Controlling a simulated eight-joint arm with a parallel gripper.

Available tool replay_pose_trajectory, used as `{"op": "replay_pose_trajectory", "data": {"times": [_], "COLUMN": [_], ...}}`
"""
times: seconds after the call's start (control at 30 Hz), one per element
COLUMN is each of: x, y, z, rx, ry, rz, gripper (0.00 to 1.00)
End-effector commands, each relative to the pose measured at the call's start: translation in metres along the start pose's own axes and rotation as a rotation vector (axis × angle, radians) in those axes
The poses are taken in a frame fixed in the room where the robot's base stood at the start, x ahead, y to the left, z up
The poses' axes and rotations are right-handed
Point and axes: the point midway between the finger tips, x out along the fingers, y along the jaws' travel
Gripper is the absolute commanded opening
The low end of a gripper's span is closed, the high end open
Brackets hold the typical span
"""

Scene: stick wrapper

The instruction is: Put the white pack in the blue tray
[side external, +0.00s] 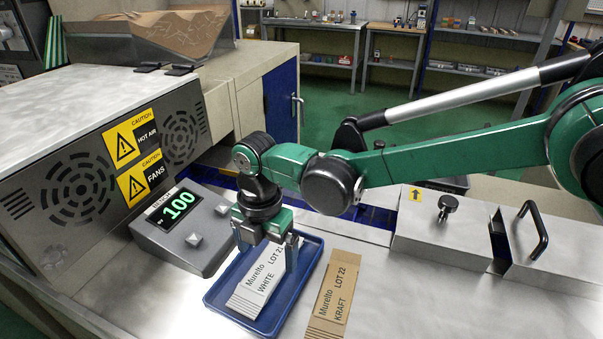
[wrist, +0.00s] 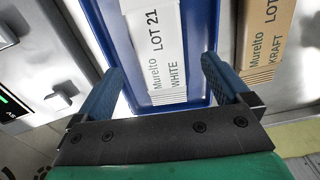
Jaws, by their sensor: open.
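The white pack (side external: 254,284), printed "Muretto WHITE LOT 21", lies flat inside the blue tray (side external: 309,270), lengthwise along it. In the wrist view the white pack (wrist: 158,45) rests within the walls of the blue tray (wrist: 199,22). My gripper (side external: 266,252) is over the tray, fingers pointing down. In the wrist view my gripper (wrist: 160,66) is open, one finger on each side of the pack, with gaps between. The upper end of the pack is partly hidden by the gripper in the side view.
A brown kraft pack (side external: 335,289), LOT 22, lies on the metal table just right of the tray. A grey display box (side external: 184,226) reading 100 stands left of the tray. A hot-air machine (side external: 105,160) is farther left. Metal covers with a handle (side external: 533,226) are at right.

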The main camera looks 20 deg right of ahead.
Motion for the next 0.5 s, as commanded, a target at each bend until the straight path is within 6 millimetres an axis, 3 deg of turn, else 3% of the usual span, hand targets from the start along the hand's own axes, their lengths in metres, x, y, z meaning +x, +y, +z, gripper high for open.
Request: {"op": "replay_pose_trajectory", "data": {"times": [0.2, 0.5], "x": [-0.052, -0.088], "y": [0.0, -0.001], "z": [0.0, 0.001], "rx": [0.0, 0.007], "ry": [0.0, 0.0], "rz": [0.0, 0.002], "gripper": [0.96, 0.96]}}
